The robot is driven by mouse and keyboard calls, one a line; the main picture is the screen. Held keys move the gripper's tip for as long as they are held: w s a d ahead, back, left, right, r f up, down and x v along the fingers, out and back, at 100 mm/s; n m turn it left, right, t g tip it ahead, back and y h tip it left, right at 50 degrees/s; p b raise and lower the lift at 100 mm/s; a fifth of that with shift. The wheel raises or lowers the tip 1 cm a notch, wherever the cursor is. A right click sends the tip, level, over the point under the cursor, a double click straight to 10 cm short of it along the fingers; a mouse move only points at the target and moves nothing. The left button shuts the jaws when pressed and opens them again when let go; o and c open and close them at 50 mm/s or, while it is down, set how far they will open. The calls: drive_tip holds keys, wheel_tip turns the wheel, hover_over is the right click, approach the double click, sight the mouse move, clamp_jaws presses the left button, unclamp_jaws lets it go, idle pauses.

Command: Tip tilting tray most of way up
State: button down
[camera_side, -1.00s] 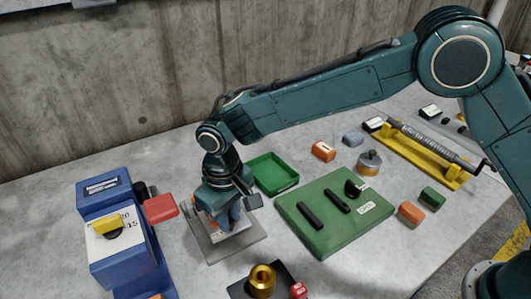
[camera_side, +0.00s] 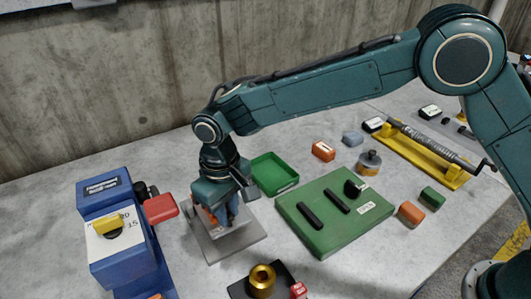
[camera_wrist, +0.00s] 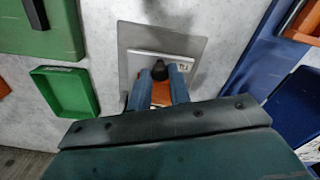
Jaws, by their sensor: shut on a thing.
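The tilting tray (camera_wrist: 182,57) is a pale grey plate with a small label, above a larger grey base plate (camera_side: 245,247). In the side view the tray (camera_side: 236,224) is partly hidden by my gripper (camera_side: 230,212) and looks tilted; its exact angle cannot be told. In the wrist view the blue fingers of my gripper (camera_wrist: 161,80) are shut on a black knob (camera_wrist: 160,69) at the tray. An orange part (camera_wrist: 162,95) shows between the fingers.
A green tray (camera_side: 274,175) lies behind, and a green board (camera_side: 330,232) with black bars lies on the right. A brass piece (camera_side: 262,278) stands in front.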

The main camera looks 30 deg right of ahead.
drive_tip(key=shift+w+r, duration=1.3)
drive_tip(key=shift+w+d+r, duration=0.1)
drive_tip(key=shift+w+r, duration=0.55)
drive_tip(key=shift+w, duration=0.35)
drive_tip(key=c, duration=1.3)
unclamp_jaws()
drive_tip(key=shift+s, duration=0.15)
drive_tip(key=shift+r, duration=0.2)
wheel_tip(320, 180, up, 14)
drive_tip(key=shift+f, duration=0.25)
